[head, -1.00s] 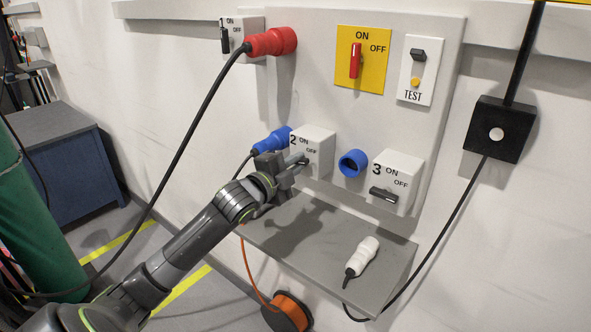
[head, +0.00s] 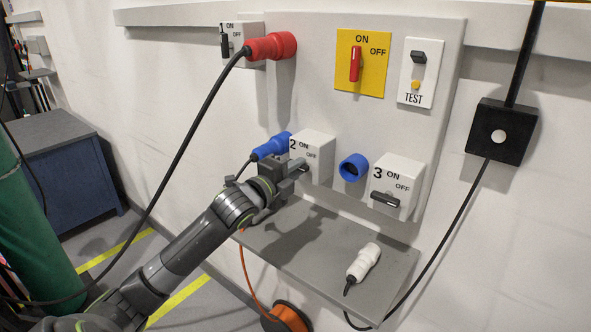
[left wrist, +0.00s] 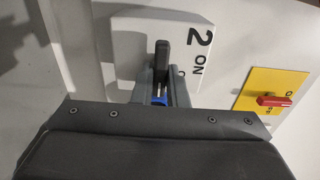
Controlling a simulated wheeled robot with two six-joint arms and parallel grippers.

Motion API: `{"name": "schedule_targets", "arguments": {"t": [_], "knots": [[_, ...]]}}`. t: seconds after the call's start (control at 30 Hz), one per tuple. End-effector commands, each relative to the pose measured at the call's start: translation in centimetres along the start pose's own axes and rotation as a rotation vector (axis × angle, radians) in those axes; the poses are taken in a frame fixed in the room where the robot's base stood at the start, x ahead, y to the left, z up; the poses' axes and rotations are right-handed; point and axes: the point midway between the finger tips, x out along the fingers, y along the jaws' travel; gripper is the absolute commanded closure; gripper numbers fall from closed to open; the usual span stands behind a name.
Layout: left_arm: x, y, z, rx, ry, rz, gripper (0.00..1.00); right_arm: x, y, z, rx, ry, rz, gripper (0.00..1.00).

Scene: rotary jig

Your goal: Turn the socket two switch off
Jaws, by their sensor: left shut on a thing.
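The socket two box (head: 318,150) is white, marked 2, ON and OFF, and fixed low on the wall panel. A blue plug (head: 272,146) is at its left side. My left gripper (head: 301,168) is at the box's front and hides its switch in the head view. In the left wrist view, the black socket two switch (left wrist: 162,58) sits between the two grey fingers (left wrist: 160,90), which are shut on it. Its handle runs up and down in that picture, parallel to the "2 ON" lettering. My right gripper is not in view.
A grey shelf (head: 300,248) lies below with a white connector (head: 364,262) on it. The socket three box (head: 398,182) and a blue socket (head: 353,167) are to the right. A black cable (head: 180,165) hangs from the red plug (head: 270,46) at the left.

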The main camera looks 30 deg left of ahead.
Motion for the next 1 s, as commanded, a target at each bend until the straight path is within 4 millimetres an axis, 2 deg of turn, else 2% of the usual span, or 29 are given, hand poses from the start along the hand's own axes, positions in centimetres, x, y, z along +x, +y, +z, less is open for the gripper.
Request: {"name": "schedule_targets", "arguments": {"t": [0.07,0.1,0.23,0.5,0.63,1.0], "knots": [[0.0,0.2,0.0,0.001,-0.001,0.004,1.00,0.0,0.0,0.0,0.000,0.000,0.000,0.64],[0.0,0.2,0.0,0.001,-0.001,0.004,0.82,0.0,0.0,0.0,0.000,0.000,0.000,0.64],[0.0,0.1,0.0,0.001,-0.001,0.003,0.65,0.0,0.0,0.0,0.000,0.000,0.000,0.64],[-0.1,0.1,0.0,0.000,-0.001,0.001,0.65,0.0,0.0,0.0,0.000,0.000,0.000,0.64],[-0.7,0.2,0.1,0.004,-0.003,0.003,0.65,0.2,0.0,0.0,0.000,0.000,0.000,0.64],[-6.3,0.2,0.0,0.009,0.001,0.005,0.65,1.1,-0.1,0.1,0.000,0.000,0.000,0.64]]}}
